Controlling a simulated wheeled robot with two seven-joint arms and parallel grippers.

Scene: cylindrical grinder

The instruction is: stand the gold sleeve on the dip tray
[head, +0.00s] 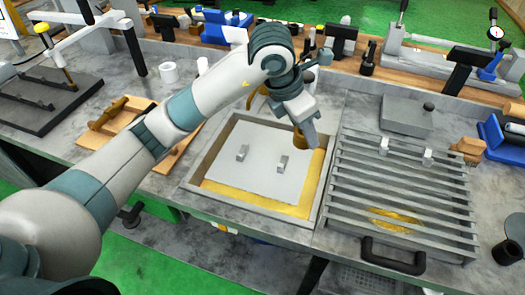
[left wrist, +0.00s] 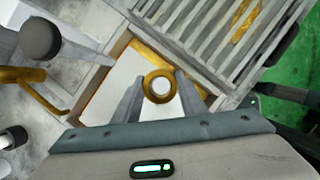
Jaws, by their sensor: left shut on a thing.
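The gold sleeve (head: 299,138) is a short ring held in my left gripper (head: 308,137), over the back right part of the dip tray (head: 250,209). In the left wrist view I look down through the bore of the sleeve (left wrist: 148,85), between the two fingers of my left gripper (left wrist: 160,90). The tray is a square grey frame with a pale plate (head: 262,182) inside and a yellow strip along its front and right. Whether the sleeve touches the plate is hard to tell. My right gripper is not in view.
A slatted grey grate (head: 400,195) with a black handle (head: 392,262) stands right of the tray. A wooden tray (head: 125,112) lies to the left. Two small grey blocks (head: 242,152) (head: 282,163) sit on the plate. Machine parts line the back.

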